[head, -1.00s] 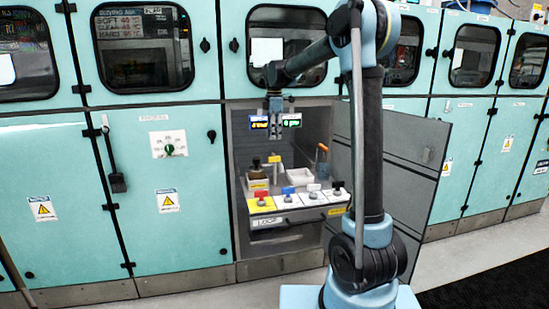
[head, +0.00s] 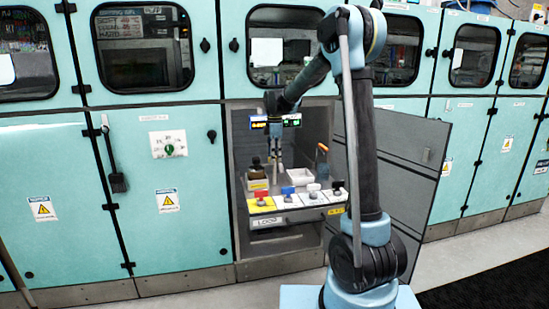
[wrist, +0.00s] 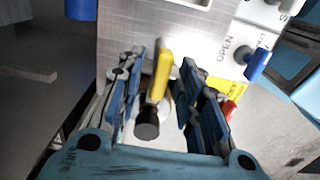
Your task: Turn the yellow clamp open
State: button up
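The yellow clamp (wrist: 160,75) shows in the wrist view as a narrow upright yellow piece between my fingers. My gripper (wrist: 160,92) is open around it, with a visible gap on each side. In the head view my gripper (head: 276,166) points down inside the open bay, and its fingers hide the clamp there. A brown bottle (head: 256,175) with a black cap stands just left of the gripper. Its black cap (wrist: 147,122) appears to be the dark round piece below the clamp in the wrist view. I cannot tell whether a finger touches the clamp.
A row of coloured knobs on panels (head: 300,201) lines the bay's front edge. A blue knob (wrist: 257,63) marked OPEN and a red knob (wrist: 229,109) are right of my fingers. A white tray (head: 300,177) and an orange-handled tool (head: 322,152) stand at right.

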grip_shut()
jog(key=shift+m, duration=0.3)
jog(key=m, duration=1.3)
jog(key=shift+m, duration=2.1)
